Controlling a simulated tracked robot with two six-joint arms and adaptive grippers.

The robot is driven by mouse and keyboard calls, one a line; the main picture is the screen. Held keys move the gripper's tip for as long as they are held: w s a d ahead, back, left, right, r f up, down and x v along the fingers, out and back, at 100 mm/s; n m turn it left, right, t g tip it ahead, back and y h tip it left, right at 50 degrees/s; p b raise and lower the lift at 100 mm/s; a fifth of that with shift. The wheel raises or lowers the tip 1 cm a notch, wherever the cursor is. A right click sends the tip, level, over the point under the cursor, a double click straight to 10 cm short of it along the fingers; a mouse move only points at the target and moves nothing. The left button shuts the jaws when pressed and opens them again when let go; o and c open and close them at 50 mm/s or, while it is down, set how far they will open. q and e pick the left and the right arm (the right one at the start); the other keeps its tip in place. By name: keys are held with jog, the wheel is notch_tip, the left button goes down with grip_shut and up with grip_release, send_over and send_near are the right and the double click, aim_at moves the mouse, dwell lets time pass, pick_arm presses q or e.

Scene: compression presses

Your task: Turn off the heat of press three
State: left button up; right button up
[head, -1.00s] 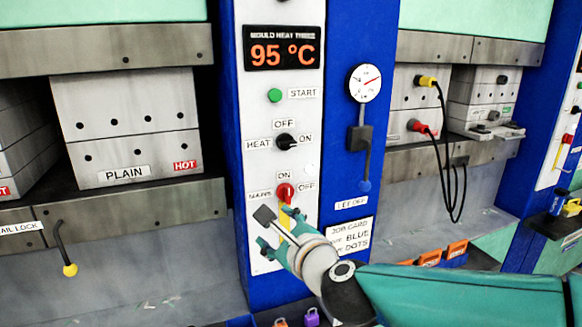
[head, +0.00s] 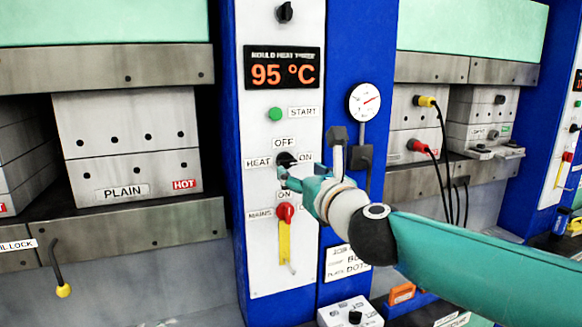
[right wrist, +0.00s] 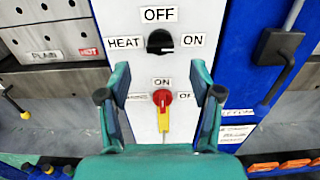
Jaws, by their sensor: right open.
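The black heat knob (head: 286,158) is on the white panel under the "MOULD HEAT THREE" display (head: 268,68), which reads 95 °C. In the right wrist view the knob (right wrist: 160,42) has OFF above and ON to its right; its white mark points right, toward ON. My right gripper (head: 290,176) is open and empty, just below and in front of the knob in the head view. In the right wrist view its fingers (right wrist: 160,68) are spread wide, with the knob just beyond the tips. Contact is not visible. My left gripper is not in view.
The red mains switch (head: 285,212) with a yellow handle sits just below the heat knob. The green start button (head: 275,114) is above it. A lever under the gauge (head: 364,102) is close on the right. A hot mould (head: 125,145) is on the left.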

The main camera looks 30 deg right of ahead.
aim_at(289, 163)
jog(key=x, duration=0.6)
jog(key=shift+d, duration=0.1)
jog(key=c, duration=1.1)
jog(key=shift+c, duration=0.2)
